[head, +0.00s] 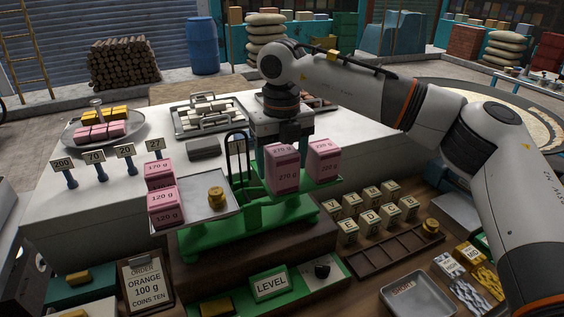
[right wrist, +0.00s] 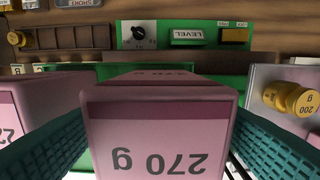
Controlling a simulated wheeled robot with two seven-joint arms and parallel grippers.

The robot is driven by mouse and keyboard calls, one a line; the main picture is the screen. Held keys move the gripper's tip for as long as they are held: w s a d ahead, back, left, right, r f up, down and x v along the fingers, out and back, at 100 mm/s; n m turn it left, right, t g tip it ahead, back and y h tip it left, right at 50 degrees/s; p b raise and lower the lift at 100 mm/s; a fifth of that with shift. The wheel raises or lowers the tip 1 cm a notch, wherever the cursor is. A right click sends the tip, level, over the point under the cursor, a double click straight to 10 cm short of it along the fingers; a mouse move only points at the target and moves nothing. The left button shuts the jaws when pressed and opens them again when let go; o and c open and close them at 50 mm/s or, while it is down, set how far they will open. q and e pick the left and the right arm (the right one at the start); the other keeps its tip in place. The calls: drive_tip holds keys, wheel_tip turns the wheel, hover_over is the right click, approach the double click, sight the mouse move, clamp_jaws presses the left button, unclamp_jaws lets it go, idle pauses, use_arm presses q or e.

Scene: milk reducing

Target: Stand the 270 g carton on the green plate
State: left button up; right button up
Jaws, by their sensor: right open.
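The pink 270 g carton (head: 284,172) stands upright at the green plate (head: 262,163) of the green balance; its base appears to rest there, though the contact is partly hidden. My right gripper (head: 281,140) is above and around it. In the right wrist view, the 270 g carton (right wrist: 155,130) sits between the two teal fingers, which are spread open with gaps beside it. A second pink carton (head: 325,160), seemingly 220 g, stands just right of it and shows at the left of the wrist view (right wrist: 45,105). My left gripper is not in view.
The balance's silver pan (head: 185,215) holds a gold weight (head: 217,197). Pink cartons (head: 165,207) stand at its left. A LEVEL sign (head: 270,286) and knob (head: 322,270) are in front. Small labelled blocks (head: 370,215) and a wooden tray (head: 385,258) lie to the right.

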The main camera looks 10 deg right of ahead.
wheel_tip(320, 180, up, 12)
drive_tip(key=shift+f+b, duration=0.25)
drive_tip(key=shift+b, duration=0.55)
